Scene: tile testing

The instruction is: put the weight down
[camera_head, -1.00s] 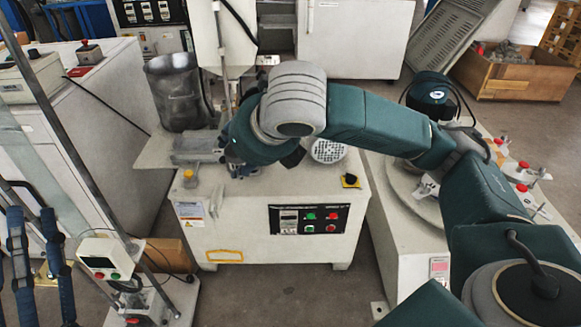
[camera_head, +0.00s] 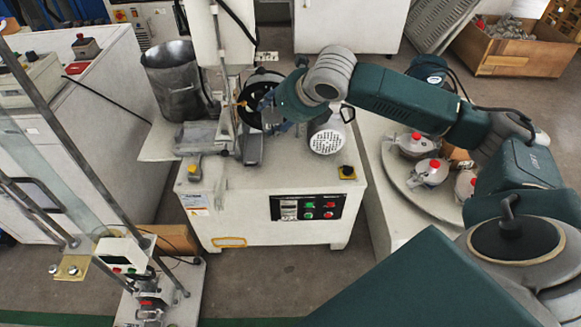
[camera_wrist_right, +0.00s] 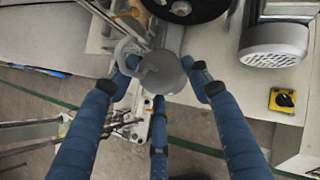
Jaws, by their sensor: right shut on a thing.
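The weight (camera_wrist_right: 162,72) is a grey metal cylinder with a round top and a pale loop-shaped handle at its left. It shows in the right wrist view between the blue fingers of my right gripper (camera_wrist_right: 160,82), which are shut on it. In the head view my right gripper (camera_head: 272,116) is over the white machine (camera_head: 235,205), close to its upright post and black wheel (camera_head: 262,92). The weight cannot be made out clearly there, and I cannot tell whether it touches anything below. My left gripper is out of view.
A grey motor (camera_head: 328,135) stands right of the gripper, and a metal pot (camera_head: 175,85) stands left of the post. Red-knobbed fixtures (camera_head: 428,172) sit on the round table (camera_head: 400,185) at right. A tall stand frame (camera_head: 75,150) is at left. The machine's front top is mostly clear.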

